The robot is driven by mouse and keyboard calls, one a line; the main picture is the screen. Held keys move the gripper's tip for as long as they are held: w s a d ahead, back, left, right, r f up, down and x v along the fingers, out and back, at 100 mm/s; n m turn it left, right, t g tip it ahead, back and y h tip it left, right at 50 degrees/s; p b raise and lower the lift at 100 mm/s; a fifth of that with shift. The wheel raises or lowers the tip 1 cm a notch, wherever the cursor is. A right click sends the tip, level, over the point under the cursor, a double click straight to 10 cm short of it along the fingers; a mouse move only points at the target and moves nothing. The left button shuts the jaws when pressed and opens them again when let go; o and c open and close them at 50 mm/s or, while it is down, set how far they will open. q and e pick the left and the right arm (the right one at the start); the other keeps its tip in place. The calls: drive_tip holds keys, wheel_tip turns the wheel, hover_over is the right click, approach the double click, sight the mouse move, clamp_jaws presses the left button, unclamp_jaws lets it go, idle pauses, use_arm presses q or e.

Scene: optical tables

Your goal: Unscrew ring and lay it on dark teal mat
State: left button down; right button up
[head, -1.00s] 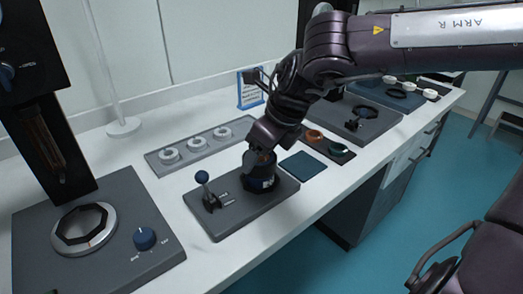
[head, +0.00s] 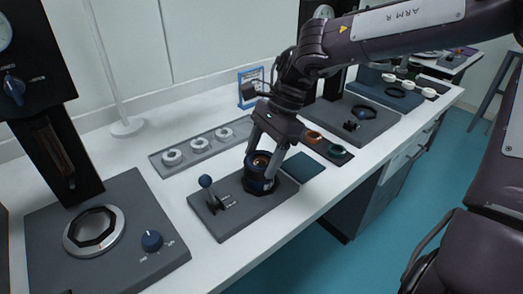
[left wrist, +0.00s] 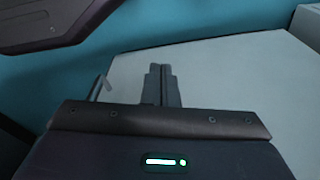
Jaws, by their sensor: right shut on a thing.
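A dark, round holder (head: 260,185) with a blue band stands on a grey base plate. The ring (head: 261,158) is at its top, dark-rimmed with a copper-coloured inside. My right gripper (head: 263,167) reaches down from above with one finger on each side of the top and is shut on the ring. The ring looks still seated in the holder; the threads are hidden. The dark teal mat (head: 303,166) lies flat and empty just right of the base plate. In the left wrist view my left gripper (left wrist: 161,85) has its fingers together, with nothing visible between them.
A grey tray (head: 188,158) with white rings lies behind. A dark tray (head: 340,163) with orange and green rings is beyond the mat. The front table strip is clear.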

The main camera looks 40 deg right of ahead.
sight(263, 160)
drive_tip(key=shift+s+d+r+p, duration=0.1)
drive_tip(key=shift+r+p, duration=0.25)
drive_tip(key=shift+r, duration=0.15)
drive_tip(key=shift+s+d+r+p, duration=0.1)
drive_tip(key=shift+r+p, duration=0.2)
drive_tip(key=shift+r, duration=0.2)
drive_tip(key=shift+w+a+r+p, duration=0.1)
drive_tip(key=shift+a+r+p, duration=0.1)
drive_tip(key=shift+r+p, duration=1.05)
drive_tip(key=shift+r, duration=0.2)
